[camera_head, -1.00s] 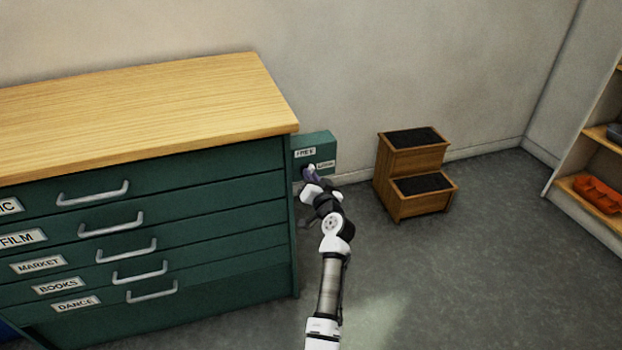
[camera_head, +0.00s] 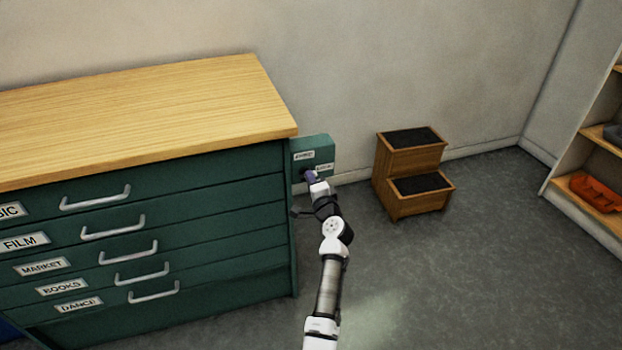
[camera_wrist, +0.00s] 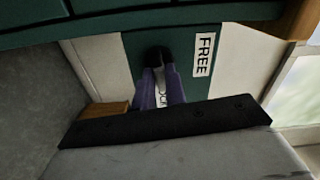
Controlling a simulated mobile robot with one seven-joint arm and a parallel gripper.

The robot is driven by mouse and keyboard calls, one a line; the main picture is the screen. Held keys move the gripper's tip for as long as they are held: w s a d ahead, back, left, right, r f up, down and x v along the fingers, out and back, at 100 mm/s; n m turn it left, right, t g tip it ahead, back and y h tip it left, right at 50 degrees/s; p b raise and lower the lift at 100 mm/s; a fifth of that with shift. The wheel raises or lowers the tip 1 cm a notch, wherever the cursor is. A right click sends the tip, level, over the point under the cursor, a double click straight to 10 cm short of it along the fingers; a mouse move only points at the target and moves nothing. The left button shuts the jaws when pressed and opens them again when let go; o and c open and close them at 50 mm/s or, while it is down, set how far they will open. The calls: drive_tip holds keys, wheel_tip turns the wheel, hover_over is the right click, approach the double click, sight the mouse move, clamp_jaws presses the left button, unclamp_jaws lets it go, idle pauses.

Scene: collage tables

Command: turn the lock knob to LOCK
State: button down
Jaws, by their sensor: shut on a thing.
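The green lock box (camera_head: 322,151) is fixed at the right side of the drawer cabinet. It carries a FREE label and a second label to its right and lower. In the wrist view the FREE label (camera_wrist: 204,54) reads clearly, and the second label is mostly hidden between my fingers. The dark lock knob (camera_wrist: 157,55) sits on the box's face. My gripper (camera_head: 308,176) is at the box front, with its purple fingers (camera_wrist: 160,80) shut on the knob. The knob's pointing direction is hidden by the fingers.
The green drawer cabinet (camera_head: 215,222) with a wooden top (camera_head: 140,115) stands left of my arm, its handles sticking out. A wooden step stool (camera_head: 410,170) stands right of the box. A shelf with an orange bin (camera_head: 596,193) is at far right. The floor between is clear.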

drive_tip(key=shift+m, duration=0.7)
drive_tip(key=c, duration=1.4)
unclamp_jaws()
drive_tip(key=shift+c, duration=0.2)
drive_tip(key=v, duration=1.4)
drive_tip(key=shift+b, duration=0.35)
